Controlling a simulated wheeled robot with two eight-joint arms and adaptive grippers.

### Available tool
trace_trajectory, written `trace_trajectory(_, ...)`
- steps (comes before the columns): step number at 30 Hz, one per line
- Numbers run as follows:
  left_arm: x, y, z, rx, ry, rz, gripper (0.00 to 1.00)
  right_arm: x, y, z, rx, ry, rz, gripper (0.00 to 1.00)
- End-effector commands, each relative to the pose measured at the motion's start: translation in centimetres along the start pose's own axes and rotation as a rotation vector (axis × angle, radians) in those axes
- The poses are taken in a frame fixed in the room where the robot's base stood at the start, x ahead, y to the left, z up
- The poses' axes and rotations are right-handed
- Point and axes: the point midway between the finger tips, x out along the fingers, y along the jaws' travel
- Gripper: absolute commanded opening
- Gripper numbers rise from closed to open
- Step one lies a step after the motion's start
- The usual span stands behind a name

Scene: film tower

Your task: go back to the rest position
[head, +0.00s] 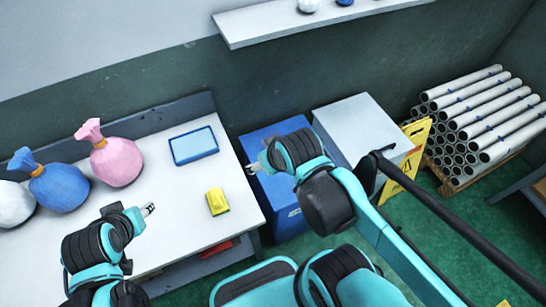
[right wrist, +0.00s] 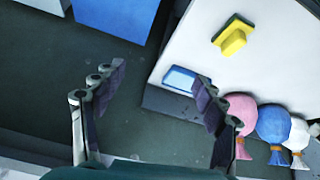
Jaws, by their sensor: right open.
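My right gripper (head: 253,169) is above the blue bin, just beyond the right edge of the white table (head: 185,230). In the right wrist view my right gripper (right wrist: 159,77) has its two fingers wide apart, with nothing between them. My left gripper (head: 148,209) is over the table's front left part, in front of the pink bag; its fingers are too small to tell open from shut. No object shows in it.
A blue bin (head: 287,205), grey box (head: 362,128), yellow sign (head: 407,160) and stacked tubes (head: 478,120) stand right. A shelf (head: 300,22) hangs above.

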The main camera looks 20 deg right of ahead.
Motion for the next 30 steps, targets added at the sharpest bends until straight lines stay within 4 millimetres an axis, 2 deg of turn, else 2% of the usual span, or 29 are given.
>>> trace_trajectory(3,0.0,0.0,0.0,0.0,0.0,0.0,0.4,-0.4,1.1,0.8,0.123,0.049,0.025,0.72)
trace_trajectory(6,0.0,0.0,0.0,0.0,0.0,0.0,0.4,-0.5,1.4,0.9,0.163,0.065,0.031,0.72)
trace_trajectory(14,0.1,0.0,0.1,0.0,0.0,0.0,0.4,-0.4,1.4,0.9,0.165,0.066,0.03,0.72)
trace_trajectory(18,1.2,0.0,0.9,0.0,0.0,0.0,0.4,0.8,1.3,1.7,0.164,0.065,0.03,0.72)
trace_trajectory(30,1.2,0.0,0.8,0.0,0.0,0.0,0.4,0.7,1.3,1.7,0.164,0.065,0.03,0.72)
